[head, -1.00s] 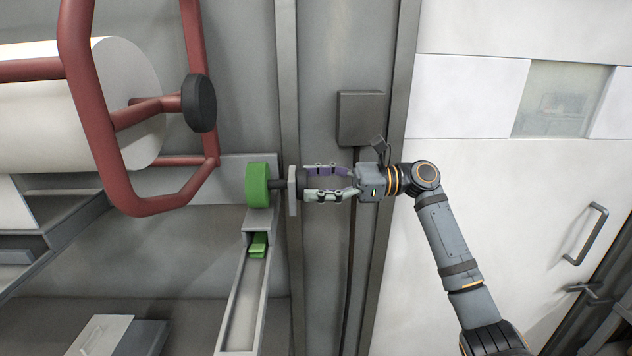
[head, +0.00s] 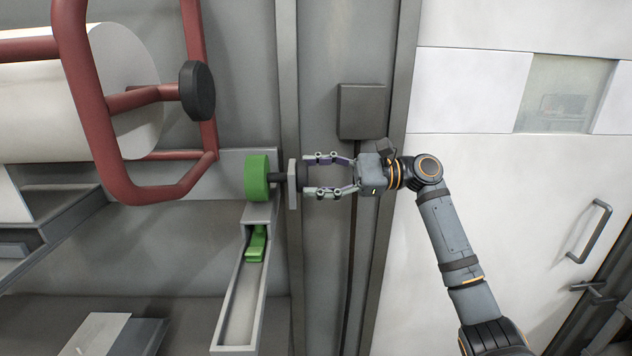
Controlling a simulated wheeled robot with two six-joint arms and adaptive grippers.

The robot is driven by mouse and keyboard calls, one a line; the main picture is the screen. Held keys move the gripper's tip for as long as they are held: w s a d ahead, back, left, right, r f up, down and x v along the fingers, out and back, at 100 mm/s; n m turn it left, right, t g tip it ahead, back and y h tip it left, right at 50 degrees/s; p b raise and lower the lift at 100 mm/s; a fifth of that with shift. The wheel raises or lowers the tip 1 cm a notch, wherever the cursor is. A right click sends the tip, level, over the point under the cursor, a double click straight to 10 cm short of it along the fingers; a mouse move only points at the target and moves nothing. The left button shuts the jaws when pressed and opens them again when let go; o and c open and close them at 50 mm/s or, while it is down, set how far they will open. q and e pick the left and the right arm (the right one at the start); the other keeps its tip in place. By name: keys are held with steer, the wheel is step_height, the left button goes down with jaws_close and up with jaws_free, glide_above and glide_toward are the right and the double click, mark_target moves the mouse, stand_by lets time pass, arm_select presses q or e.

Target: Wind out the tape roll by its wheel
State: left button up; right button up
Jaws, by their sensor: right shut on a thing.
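The green tape roll (head: 257,178) sits on a dark shaft at the wall, left of the frame's middle. My right gripper (head: 308,177) comes in from the right and is shut on the wheel, one finger above and one below. A short green tape strip (head: 256,245) hangs below the roll into the top of a sloping grey trough (head: 239,326). My left gripper is not in view.
A red tubular frame (head: 92,110) with a black knob (head: 197,91) stands at upper left before a large white roll (head: 125,90). A grey box (head: 361,111) with a cable is above my gripper. A white door (head: 480,200) fills the right.

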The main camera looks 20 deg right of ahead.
steer(key=shift+f+n+b, duration=0.2)
steer(key=shift+n+b, duration=2.85)
steer(key=shift+n, duration=1.8)
steer(key=shift+f+n+b, duration=0.15)
steer(key=shift+n+b, duration=2.9)
steer(key=shift+n, duration=1.8)
steer(key=o, duration=1.1)
steer(key=shift+o, duration=0.2)
steer(key=v, duration=1.2)
steer(key=shift+r, duration=0.1)
